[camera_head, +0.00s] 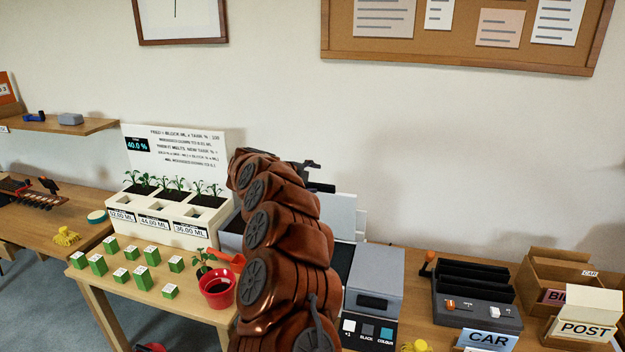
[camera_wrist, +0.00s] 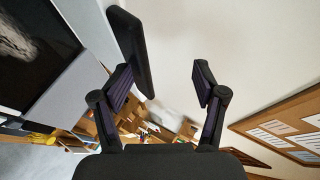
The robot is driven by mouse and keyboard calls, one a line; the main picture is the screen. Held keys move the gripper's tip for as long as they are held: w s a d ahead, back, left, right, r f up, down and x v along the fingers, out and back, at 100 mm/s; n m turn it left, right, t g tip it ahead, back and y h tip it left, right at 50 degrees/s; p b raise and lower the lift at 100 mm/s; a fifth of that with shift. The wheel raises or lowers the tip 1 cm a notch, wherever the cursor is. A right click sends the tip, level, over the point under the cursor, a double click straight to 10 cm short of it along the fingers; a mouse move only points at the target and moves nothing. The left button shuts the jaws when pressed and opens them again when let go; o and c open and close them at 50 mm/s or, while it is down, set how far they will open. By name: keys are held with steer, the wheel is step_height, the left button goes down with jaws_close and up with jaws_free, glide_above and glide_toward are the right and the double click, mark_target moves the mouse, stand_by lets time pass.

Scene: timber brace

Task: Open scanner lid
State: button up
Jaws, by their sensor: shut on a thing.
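The scanner (camera_head: 374,285) is a grey box with +1, BLACK and COLOUR buttons on its front, right of my arm. A pale panel (camera_head: 347,215), apparently its lid, stands raised at the back; my arm hides much of it. My gripper (camera_head: 312,178) is at the top of this panel, mostly hidden behind my arm. A grey-edged dark panel (camera_wrist: 45,50) of the scanner fills the left of that view.
Planters (camera_head: 165,205), several green boxes (camera_head: 132,252) and a red pot (camera_head: 217,290) stand left of my arm. A black slotted device (camera_head: 475,290) and wooden post trays (camera_head: 560,285) stand right of the scanner. The wall behind is bare below the pinboard (camera_head: 455,45).

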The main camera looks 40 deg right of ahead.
steer(key=shift+r, duration=0.2)
steer(key=shift+c, duration=0.3)
steer(key=shift+a, duration=0.1)
steer(key=shift+c, duration=0.2)
steer(key=v, duration=1.1)
steer(key=shift+a, duration=0.4)
steer(key=shift+s, duration=0.15)
